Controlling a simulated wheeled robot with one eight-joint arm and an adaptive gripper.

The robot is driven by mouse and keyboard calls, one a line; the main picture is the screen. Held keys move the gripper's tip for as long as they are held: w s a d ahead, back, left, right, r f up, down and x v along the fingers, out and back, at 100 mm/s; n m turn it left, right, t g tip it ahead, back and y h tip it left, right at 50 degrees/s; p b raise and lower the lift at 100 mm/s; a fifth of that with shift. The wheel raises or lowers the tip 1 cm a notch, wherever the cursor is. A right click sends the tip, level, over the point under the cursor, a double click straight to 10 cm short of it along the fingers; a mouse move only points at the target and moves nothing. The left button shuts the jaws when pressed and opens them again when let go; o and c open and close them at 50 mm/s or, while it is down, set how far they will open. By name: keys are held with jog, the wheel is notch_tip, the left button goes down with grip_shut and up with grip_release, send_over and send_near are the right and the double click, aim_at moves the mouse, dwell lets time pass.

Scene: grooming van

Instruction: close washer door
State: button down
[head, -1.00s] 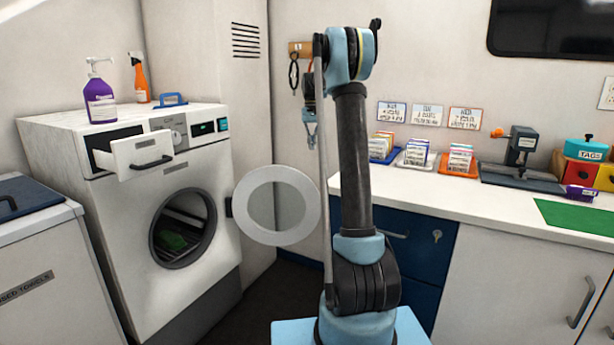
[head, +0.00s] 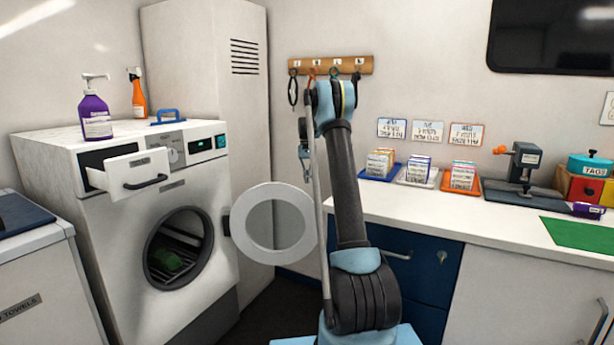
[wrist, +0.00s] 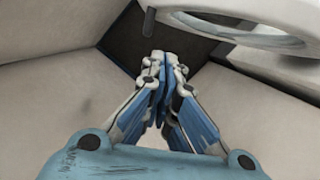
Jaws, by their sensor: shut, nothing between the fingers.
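The white washer (head: 150,230) stands at the left in the head view. Its round door, a pale ring (head: 272,190), hangs wide open to the right of the dark drum opening (head: 154,250). In the wrist view the door ring (wrist: 235,35) shows at the upper right. My gripper (wrist: 160,65) is shut and empty, pointing into the picture below and left of the ring, with no clear contact.
The washer's top drawer (head: 130,175) is pulled out above the opening. A purple pump bottle (head: 95,112) and an orange spray bottle (head: 138,95) stand on top. A counter (head: 480,222) with card trays runs along the right. A used-towels bin (head: 40,280) is at the left.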

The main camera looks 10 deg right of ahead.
jog(key=s+f, duration=0.4)
jog(key=s, duration=0.1)
jog(key=shift+s+a+f, duration=0.15)
jog(key=shift+a+f, duration=0.15)
jog(key=shift+f, duration=0.05)
jog(key=shift+a, duration=0.1)
